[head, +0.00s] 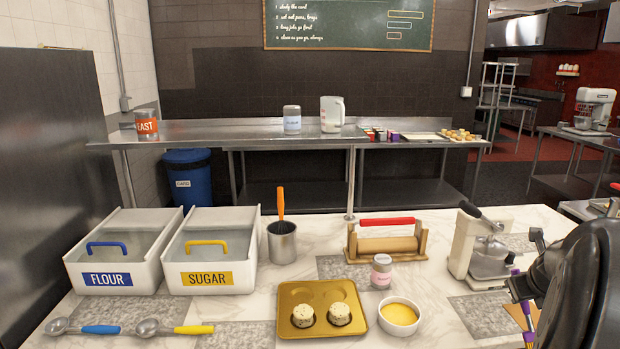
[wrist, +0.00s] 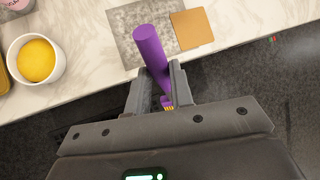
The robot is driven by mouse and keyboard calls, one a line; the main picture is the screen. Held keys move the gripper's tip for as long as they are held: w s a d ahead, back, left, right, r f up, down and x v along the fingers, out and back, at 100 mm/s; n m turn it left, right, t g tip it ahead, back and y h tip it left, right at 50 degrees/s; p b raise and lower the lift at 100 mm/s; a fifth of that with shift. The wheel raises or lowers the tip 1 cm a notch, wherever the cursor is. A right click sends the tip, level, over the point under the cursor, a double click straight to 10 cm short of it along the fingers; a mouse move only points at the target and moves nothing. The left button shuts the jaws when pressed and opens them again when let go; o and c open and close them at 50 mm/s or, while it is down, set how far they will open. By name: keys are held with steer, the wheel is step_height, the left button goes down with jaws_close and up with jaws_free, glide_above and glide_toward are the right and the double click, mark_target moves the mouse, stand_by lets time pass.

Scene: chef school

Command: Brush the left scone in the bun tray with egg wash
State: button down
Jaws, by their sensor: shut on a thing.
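The gold bun tray (head: 320,297) lies near the counter's front. Its front row holds the left scone (head: 303,315) and the right scone (head: 340,313); its back cups look empty. A white bowl of yellow egg wash (head: 399,314) stands just right of the tray and shows at left in the wrist view (wrist: 37,60). My gripper (wrist: 163,82) is shut on the purple handle of a brush (wrist: 149,48). The brush is at the counter's right end in the head view (head: 529,313), partly behind my arm.
A pink-labelled jar (head: 381,272) stands behind the bowl, with a rolling pin on a wooden stand (head: 387,243) beyond. A grey-and-white machine (head: 480,246) stands at right. Flour (head: 115,255) and sugar (head: 213,250) bins are at left. Clear marble lies right of the bowl.

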steer(key=shift+s+d+r+m+g+h, duration=0.2)
steer(key=shift+s+d+m+h, duration=0.15)
steer(key=shift+s+d+m, duration=0.2)
steer(key=shift+s+d+r+m+g+h, duration=0.2)
steer(key=shift+s+d+m+h, duration=0.2)
steer(key=shift+d+m, duration=0.25)
steer(key=w+a+r+n+t+y, duration=0.1)
steer(key=w+a+r+y, duration=0.1)
steer(key=w+a, duration=0.65)
steer(key=w+a+r+y, duration=0.3)
steer(key=w+a, duration=0.2)
steer(key=a, duration=0.7)
steer(key=w+a+r+n+t+y, duration=0.1)
steer(key=w+a+r+y, duration=0.1)
steer(key=w+a, duration=0.6)
steer(key=a+f+n+y, duration=0.1)
steer(key=a+y, duration=0.2)
steer(key=a, duration=1.5)
steer(key=shift+a+y, duration=0.2)
steer(key=shift+y, duration=0.15)
steer(key=shift+g, duration=0.3)
